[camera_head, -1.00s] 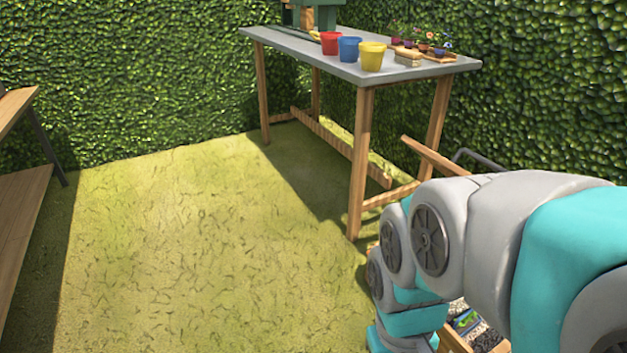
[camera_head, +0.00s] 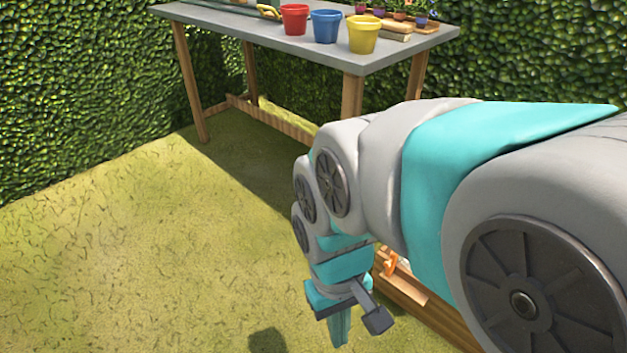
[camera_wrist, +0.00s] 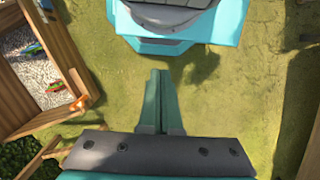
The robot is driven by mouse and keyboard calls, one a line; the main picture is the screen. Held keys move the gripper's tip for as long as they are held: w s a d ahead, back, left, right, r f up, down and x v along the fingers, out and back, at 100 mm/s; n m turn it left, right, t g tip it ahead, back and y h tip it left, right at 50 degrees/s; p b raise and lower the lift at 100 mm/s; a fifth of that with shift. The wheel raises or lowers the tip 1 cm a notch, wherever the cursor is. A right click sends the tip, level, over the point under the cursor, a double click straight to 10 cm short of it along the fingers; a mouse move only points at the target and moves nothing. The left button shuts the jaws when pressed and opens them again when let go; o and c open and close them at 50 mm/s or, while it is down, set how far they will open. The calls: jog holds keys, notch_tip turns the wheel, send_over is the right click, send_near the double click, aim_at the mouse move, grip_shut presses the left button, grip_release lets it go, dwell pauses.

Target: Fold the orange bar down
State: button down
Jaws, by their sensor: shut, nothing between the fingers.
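A small orange bar (camera_head: 390,263) stands at the edge of a wooden box (camera_head: 410,289), partly hidden by my arm in the head view. In the wrist view the orange bar (camera_wrist: 80,103) is at the near corner of the wooden box (camera_wrist: 62,48), which holds grey gravel. My gripper (camera_head: 340,338) hangs pointing down over the grass, left of the bar and apart from it. Its fingers (camera_wrist: 160,76) are together and empty in the wrist view.
A grey table (camera_head: 270,28) with red (camera_head: 294,20), blue (camera_head: 326,27) and yellow (camera_head: 363,36) pots stands behind. The box holds small coloured items (camera_wrist: 33,49) on its gravel. Open grass (camera_head: 130,270) lies left of my gripper. Hedges close the back.

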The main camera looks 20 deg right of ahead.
jog(key=w+d+f+m+g+h+b, duration=0.15)
jog(key=w+d+m, duration=0.25)
jog(key=w+d, duration=0.55)
jog(key=w+d+f+m+h+b, duration=0.1)
jog(key=w+d+f+m, duration=0.25)
jog(key=w+d, duration=0.6)
jog(key=w+d+f+m+b, duration=0.1)
jog(key=w+d+f, duration=0.1)
jog(key=w+f, duration=0.5)
jog(key=w+d+f+m+b, duration=0.1)
jog(key=w+d+f+m, duration=0.1)
jog(key=w+f, duration=0.6)
notch_tip(320, 180, down, 3)
jog(key=shift+w+d+r+g, duration=0.1)
jog(key=shift+w+d+g, duration=0.1)
jog(key=shift+d+g, duration=0.45)
jog(key=shift+d, duration=0.15)
